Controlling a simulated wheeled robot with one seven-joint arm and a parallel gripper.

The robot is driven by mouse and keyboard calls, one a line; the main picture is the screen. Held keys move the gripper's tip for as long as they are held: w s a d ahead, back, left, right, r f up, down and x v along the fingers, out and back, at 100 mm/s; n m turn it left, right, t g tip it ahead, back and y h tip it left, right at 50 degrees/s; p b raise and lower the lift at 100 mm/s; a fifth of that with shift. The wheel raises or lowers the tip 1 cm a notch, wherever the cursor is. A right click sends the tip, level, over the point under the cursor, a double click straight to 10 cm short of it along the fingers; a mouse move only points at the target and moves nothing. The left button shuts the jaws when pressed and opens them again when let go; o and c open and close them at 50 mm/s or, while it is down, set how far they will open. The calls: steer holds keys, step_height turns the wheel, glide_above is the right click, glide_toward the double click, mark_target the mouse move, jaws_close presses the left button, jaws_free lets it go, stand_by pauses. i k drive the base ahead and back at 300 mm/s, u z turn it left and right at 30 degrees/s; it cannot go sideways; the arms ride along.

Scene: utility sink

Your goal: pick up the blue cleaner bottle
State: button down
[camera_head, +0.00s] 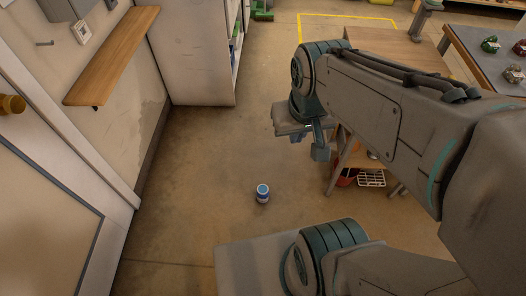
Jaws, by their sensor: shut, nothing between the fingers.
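A small blue container with a pale band (262,193) stands upright on the bare floor near the middle of the view. It is the only blue container I can make out, though it is too small to tell for sure that it is the cleaner bottle. My gripper (312,146) hangs at the end of my arm, above and to the right of the container in the picture, apart from it. It is shut and empty. Part of it is hidden behind my own wrist.
A wooden shelf (112,55) sticks out from the left wall, beside a white cabinet (195,55). At right, a low wooden stand (348,162) has a white rack (371,178) near it. A table (490,60) holds several objects. The floor around the container is clear.

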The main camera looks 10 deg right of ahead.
mark_target(262, 192)
steer(key=z, duration=1.2)
steer(key=i, duration=0.9)
steer(key=u, duration=2.45)
